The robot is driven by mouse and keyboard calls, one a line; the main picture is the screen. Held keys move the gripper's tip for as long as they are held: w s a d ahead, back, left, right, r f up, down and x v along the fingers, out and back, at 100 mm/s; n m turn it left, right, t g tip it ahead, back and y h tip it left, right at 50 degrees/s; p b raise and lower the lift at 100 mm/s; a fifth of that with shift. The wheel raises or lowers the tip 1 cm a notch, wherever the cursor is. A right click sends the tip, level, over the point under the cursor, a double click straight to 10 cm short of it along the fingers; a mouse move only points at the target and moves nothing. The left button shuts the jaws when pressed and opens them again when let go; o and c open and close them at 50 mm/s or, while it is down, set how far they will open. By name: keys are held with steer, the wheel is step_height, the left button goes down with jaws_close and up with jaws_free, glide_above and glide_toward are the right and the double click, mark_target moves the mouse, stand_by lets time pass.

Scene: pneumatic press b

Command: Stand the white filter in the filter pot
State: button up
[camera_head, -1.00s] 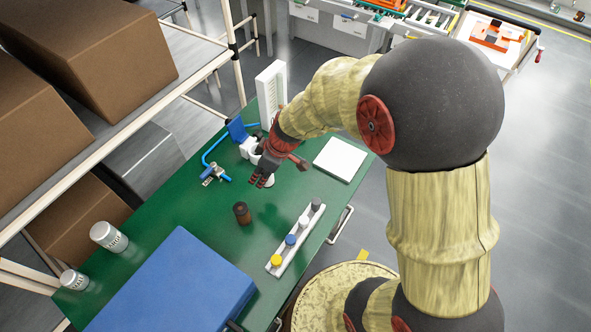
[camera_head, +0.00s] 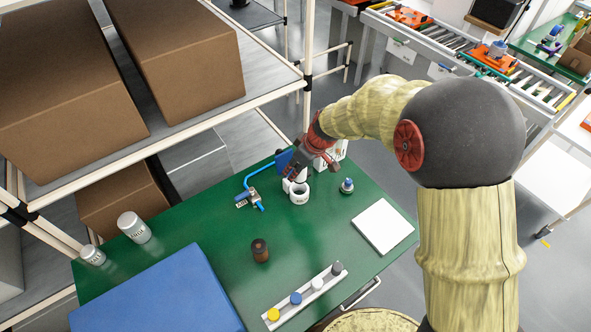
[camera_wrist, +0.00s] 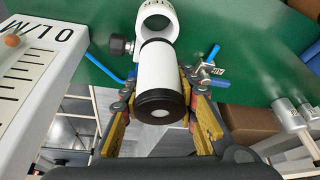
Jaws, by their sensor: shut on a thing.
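The white filter (camera_wrist: 155,72) is a white cylinder with a black cap at its near end. In the wrist view my gripper (camera_wrist: 160,92) has its yellow-sided fingers on both sides of it, near the cap, shut on it. A white ring-like pot with dark lettering, which I take for the filter pot (camera_wrist: 172,18), lies just beyond the filter's far end; the filter does not appear to be inside. In the head view the pot (camera_head: 300,197) stands on the green table, with my gripper (camera_head: 298,174) just above and behind it. The held filter is mostly hidden there.
A blue-topped part (camera_head: 347,187) stands right of the pot, near a white plate (camera_head: 384,226). A tall white gauge panel (camera_wrist: 38,65) is close at left in the wrist view.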

steer(key=shift+f+b, duration=0.1)
steer(key=shift+b, duration=0.35)
step_height(320, 180, down, 5)
steer(key=b, duration=0.5)
steer(key=shift+f, duration=0.2)
stand_by(0.4)
steer(key=shift+r+b, duration=0.3)
stand_by(0.4)
steer(key=shift+f+b, duration=0.25)
steer(key=shift+b, duration=0.05)
steer(key=o, duration=1.2)
steer(key=shift+o, duration=0.2)
steer(key=v, duration=1.2)
